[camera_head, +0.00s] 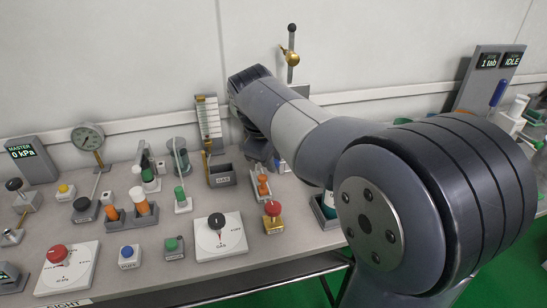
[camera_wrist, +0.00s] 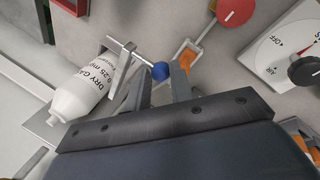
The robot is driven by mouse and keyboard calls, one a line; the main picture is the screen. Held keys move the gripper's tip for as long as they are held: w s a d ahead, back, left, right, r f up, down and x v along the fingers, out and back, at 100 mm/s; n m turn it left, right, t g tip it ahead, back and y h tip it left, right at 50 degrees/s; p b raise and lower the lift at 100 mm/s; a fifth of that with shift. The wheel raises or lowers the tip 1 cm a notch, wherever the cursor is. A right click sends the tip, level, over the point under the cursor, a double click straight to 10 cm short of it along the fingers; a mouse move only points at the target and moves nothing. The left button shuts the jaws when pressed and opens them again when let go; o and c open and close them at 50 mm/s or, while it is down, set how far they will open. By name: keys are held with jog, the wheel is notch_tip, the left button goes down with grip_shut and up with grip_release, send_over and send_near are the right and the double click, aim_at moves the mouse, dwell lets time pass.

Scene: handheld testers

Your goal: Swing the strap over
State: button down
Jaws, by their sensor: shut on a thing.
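In the wrist view, a white bottle (camera_wrist: 78,90) marked "DRY GAS" lies at the left. A light grey strap or bar (camera_wrist: 120,48) runs from beside the bottle's upper end to a blue ball knob (camera_wrist: 160,71). My gripper (camera_wrist: 161,80) has its fingers closed about the blue knob at the strap's end. The strap's far end and pivot are partly hidden. In the head view, my gripper (camera_head: 263,150) is low at the back of the bench, and my arm hides most of the bottle and strap.
An orange-handled piece (camera_wrist: 187,55) and a red knob (camera_wrist: 235,11) stand close by. A white dial plate with a black knob (camera_wrist: 305,70) is at the right. The bench is crowded.

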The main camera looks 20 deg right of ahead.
jog(key=shift+w+a+f+m+p, duration=0.2)
jog(key=shift+a+m+p, duration=0.3)
jog(key=shift+m+p, duration=0.35)
jog(key=c, duration=1.3)
grip_release()
jog(key=shift+r, duration=0.1)
jog(key=shift+r, duration=0.1)
jog(key=p+v, duration=0.1)
jog(key=v, duration=0.4)
jog(key=p+v, duration=0.2)
jog(key=v, duration=0.3)
jog(key=shift+a+r, duration=0.3)
